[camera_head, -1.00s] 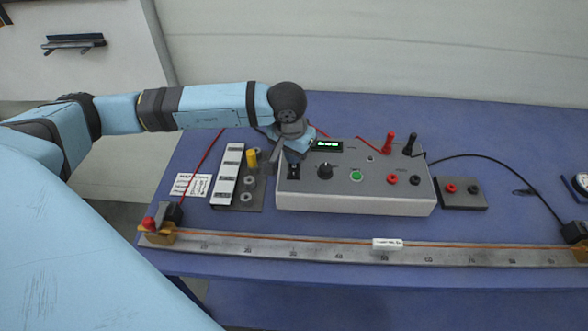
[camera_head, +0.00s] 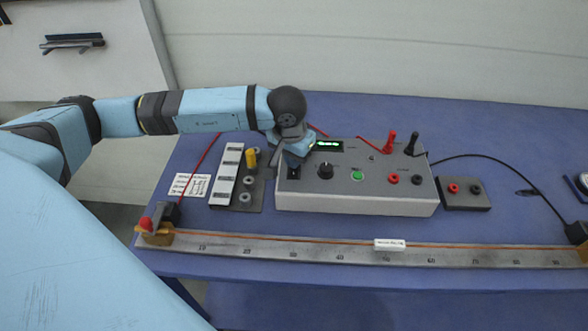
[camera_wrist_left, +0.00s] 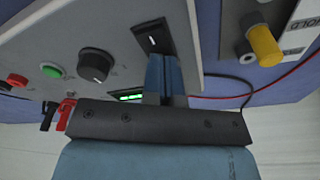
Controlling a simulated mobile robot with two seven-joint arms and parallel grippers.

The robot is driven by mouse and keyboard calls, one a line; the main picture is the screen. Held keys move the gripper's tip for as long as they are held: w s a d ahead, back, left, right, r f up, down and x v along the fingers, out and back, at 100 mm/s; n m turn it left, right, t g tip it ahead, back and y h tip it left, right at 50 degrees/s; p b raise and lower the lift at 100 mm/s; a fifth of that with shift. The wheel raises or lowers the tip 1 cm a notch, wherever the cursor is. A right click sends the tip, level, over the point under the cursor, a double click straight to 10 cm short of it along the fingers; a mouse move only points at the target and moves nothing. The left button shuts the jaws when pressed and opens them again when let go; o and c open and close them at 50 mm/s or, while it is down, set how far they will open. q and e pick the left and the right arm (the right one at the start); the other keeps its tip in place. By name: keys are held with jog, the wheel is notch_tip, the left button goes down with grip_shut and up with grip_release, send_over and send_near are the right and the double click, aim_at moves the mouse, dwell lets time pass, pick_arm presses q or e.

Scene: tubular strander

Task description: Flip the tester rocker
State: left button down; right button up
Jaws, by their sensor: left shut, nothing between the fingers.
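The tester (camera_head: 355,202) is a grey box with a sloped panel on the blue bench. Its black rocker (camera_head: 294,173) sits at the panel's left end, partly covered by my gripper; in the left wrist view the rocker (camera_wrist_left: 152,38) shows a white mark. My left gripper (camera_head: 292,161) is shut and empty, over the rocker's far end. In the left wrist view its blue fingertips (camera_wrist_left: 162,62) reach the edge of the rocker's black plate; I cannot tell whether they touch. The green display (camera_head: 327,146) is lit. My right gripper is not in view.
A black knob (camera_head: 325,171), a green button (camera_head: 357,175) and red and black plugs stand on the panel. A block with a yellow cap (camera_head: 251,156) is close left. A ruler bar (camera_head: 290,248) with a wire runs along the front.

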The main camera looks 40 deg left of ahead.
pick_arm(q)
jog(key=shift+f, duration=0.3)
jog(key=shift+r, duration=0.15)
jog(key=shift+r, duration=0.9)
jog(key=shift+r+p, duration=1)
jog(key=shift+r, duration=1.5)
